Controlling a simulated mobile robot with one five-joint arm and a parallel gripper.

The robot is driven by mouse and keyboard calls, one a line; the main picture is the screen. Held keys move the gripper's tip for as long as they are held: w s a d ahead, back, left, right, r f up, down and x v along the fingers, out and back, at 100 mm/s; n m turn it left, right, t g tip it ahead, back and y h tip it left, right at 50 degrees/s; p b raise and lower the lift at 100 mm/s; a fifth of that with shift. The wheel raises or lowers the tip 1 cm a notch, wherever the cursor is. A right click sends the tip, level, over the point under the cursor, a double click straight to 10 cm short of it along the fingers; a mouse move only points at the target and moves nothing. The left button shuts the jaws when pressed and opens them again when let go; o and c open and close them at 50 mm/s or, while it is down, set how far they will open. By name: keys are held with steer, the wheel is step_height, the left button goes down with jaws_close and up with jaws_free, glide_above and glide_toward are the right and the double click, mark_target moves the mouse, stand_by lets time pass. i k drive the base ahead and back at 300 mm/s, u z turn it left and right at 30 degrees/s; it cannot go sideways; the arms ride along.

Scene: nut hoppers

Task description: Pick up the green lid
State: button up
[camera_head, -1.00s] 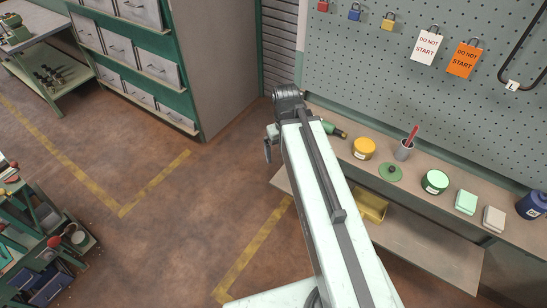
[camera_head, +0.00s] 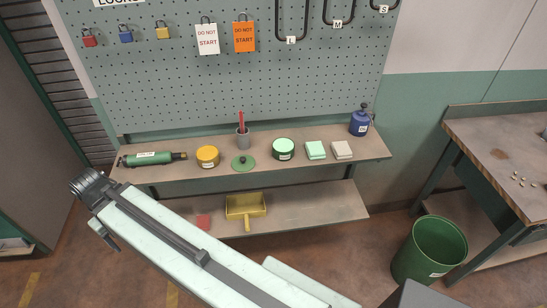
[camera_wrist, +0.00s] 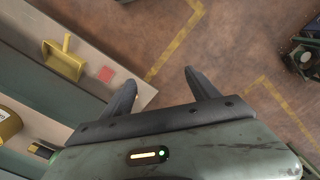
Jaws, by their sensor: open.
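The green lid (camera_head: 243,162) is a flat disc with a dark knob. It lies on the upper shelf in the head view, between a yellow round tin (camera_head: 208,156) and a green round tin (camera_head: 283,149). My gripper (camera_wrist: 155,88) is open and empty in the wrist view, its two dark fingers apart over the floor and the shelf edge. In the head view the arm's end is at the left, off the shelf's left end and well away from the lid. The lid is not visible in the wrist view.
A grey cup with a red stick (camera_head: 243,138) stands behind the lid. A green cylinder tool (camera_head: 150,158) lies at the shelf's left end. Two small blocks and a blue bottle (camera_head: 360,121) are to the right. A yellow dustpan (camera_head: 246,206) is on the lower shelf (camera_head: 310,204).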

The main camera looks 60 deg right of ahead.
mark_target(244, 162)
steer(key=z, duration=1.95)
